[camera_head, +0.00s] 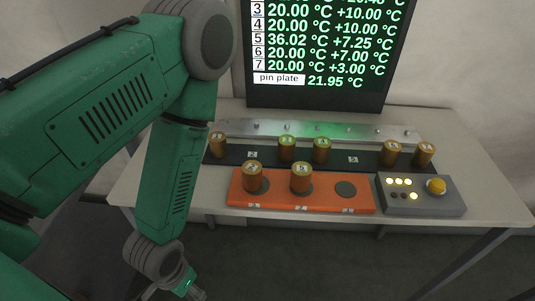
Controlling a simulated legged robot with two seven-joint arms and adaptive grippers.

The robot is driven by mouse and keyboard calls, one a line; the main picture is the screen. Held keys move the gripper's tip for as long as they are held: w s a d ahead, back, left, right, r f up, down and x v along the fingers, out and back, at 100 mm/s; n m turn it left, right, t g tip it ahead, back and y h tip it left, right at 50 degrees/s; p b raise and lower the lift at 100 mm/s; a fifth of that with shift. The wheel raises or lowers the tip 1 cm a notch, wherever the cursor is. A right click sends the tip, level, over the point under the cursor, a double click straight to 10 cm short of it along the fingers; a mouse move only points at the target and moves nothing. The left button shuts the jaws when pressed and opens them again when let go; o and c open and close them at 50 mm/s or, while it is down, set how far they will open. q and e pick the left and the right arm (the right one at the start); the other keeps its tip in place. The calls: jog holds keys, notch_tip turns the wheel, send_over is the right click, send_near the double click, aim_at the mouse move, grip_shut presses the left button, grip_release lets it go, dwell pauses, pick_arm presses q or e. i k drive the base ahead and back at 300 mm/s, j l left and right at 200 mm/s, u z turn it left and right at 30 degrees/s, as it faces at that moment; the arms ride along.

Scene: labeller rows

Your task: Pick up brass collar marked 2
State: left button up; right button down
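A brass collar (252,178) with a top mark that looks like 2 stands upright on the left of the orange block (325,204), partly covering a dark round spot. A second brass collar (301,178), whose mark looks like 5, stands upright on the block's middle spot. My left arm comes in from the left and hangs down in front of the table. My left gripper (190,292) is at the bottom edge, low and left of the block, away from the collars. It is small and partly cut off, so its opening is unclear. My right gripper is not in view.
Several other brass collars (321,150) stand on a black strip (370,159) behind the block, with gaps at two labels. A grey box (420,196) with lights and a yellow button sits right of the block. A temperature screen (325,50) stands behind. The block's right spot (345,189) is empty.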

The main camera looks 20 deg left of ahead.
aim_at(252, 169)
jog(key=k+j+z, duration=1)
jog(key=i+j, duration=0.1)
jog(key=i, duration=0.5)
